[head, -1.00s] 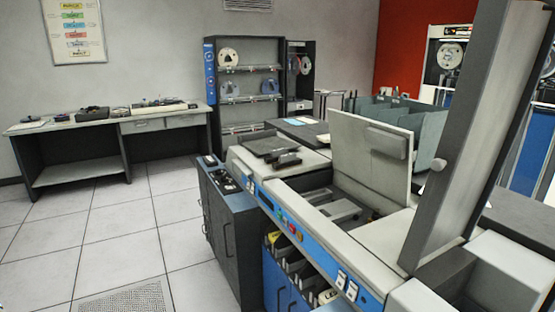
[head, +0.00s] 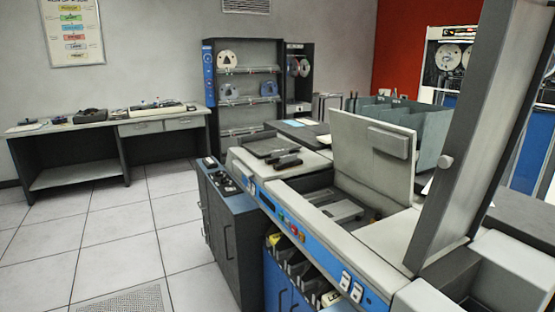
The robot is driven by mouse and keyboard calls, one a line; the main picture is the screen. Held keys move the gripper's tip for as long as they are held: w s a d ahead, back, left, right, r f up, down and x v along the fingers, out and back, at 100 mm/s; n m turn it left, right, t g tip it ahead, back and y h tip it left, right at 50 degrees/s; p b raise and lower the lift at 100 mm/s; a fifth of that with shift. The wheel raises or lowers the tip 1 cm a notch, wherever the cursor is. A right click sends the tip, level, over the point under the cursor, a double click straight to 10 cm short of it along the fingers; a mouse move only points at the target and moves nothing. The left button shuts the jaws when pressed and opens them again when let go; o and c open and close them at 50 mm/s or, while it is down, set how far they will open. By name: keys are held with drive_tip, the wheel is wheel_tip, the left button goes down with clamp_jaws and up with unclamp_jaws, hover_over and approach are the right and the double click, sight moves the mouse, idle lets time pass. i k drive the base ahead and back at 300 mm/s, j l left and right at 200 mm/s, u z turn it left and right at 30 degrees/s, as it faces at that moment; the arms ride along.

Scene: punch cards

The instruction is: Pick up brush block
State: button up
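I cannot pick out the brush block with certainty. The card machine (head: 385,240) stands open at the right, its light panel (head: 372,155) raised. In its open bay lies a grey metal part (head: 343,210) among dark fittings; I cannot tell if this is the brush block. A small dark piece (head: 288,161) lies on the machine's top beside a flat dark plate (head: 268,148). My gripper is not in view.
A dark cabinet (head: 228,230) adjoins the machine on the left, above clear tiled floor (head: 110,240). A desk (head: 100,128) with small items stands at the left wall. A reel shelf (head: 245,72) is behind. A tall grey slanted panel (head: 470,130) rises at the right.

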sight(275, 155)
drive_tip(key=i+j, duration=0.1)
drive_tip(key=j, duration=0.2)
drive_tip(key=i+j, duration=0.15)
drive_tip(key=j, duration=0.15)
drive_tip(key=i+j, duration=0.1)
drive_tip(key=j, duration=0.2)
drive_tip(key=i+j, duration=0.65)
drive_tip(key=j, duration=0.25)
drive_tip(key=i+j, duration=0.3)
drive_tip(key=i, duration=0.2)
drive_tip(key=i+j, duration=0.25)
drive_tip(key=i, duration=0.3)
drive_tip(key=z, duration=0.05)
